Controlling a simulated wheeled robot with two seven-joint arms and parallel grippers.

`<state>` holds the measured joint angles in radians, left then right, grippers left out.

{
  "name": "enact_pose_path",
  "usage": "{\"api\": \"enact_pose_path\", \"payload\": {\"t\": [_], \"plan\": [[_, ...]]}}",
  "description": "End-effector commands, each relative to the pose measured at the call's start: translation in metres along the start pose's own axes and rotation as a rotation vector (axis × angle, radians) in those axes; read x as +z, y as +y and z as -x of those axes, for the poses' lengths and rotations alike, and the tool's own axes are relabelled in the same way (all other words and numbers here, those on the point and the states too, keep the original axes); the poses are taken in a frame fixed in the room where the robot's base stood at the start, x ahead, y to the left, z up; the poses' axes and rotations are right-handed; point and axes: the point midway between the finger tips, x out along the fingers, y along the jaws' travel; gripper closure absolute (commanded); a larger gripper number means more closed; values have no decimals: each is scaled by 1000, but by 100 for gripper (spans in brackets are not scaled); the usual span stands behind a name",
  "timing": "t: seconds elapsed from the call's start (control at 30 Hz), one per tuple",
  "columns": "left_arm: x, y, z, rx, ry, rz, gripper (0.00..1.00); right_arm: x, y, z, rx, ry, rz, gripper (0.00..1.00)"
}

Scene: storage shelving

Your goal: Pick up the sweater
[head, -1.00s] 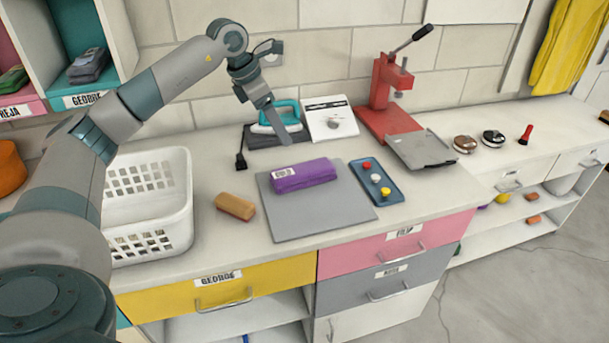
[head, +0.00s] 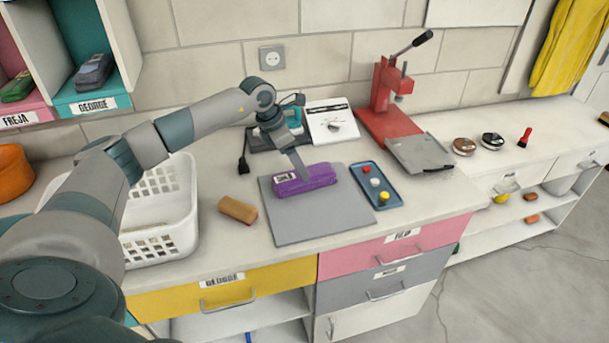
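The sweater is a folded purple bundle (head: 318,181) with a small white label at its left end. It lies on the grey mat (head: 302,222) on the counter. My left gripper (head: 303,177) points down at the sweater's back edge, near its middle. The fingers show edge-on, so I cannot tell whether they are open or touching the cloth. My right gripper is not in view.
A white basket (head: 183,240) stands left of the mat, with a brown brush-like block (head: 238,209) between them. A blue tray (head: 375,184) with coloured knobs lies right. Behind are an iron (head: 294,117) and a red press (head: 384,112).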

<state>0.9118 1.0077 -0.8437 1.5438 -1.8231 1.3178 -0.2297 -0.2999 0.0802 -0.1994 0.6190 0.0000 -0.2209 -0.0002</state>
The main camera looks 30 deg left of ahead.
Motion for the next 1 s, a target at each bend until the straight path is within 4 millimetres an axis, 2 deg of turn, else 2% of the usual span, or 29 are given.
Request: {"api": "enact_pose_path", "payload": {"t": [0.13,0.57,0.83,1.0], "plan": [[0,-1,-7,-1,1,0,27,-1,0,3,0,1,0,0],[-1,-1,-10,-2,1,0,27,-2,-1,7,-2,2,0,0],[-6,-5,-36,-3,3,1,27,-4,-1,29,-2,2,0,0],[-6,-4,-54,-2,0,1,27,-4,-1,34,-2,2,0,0]]}}
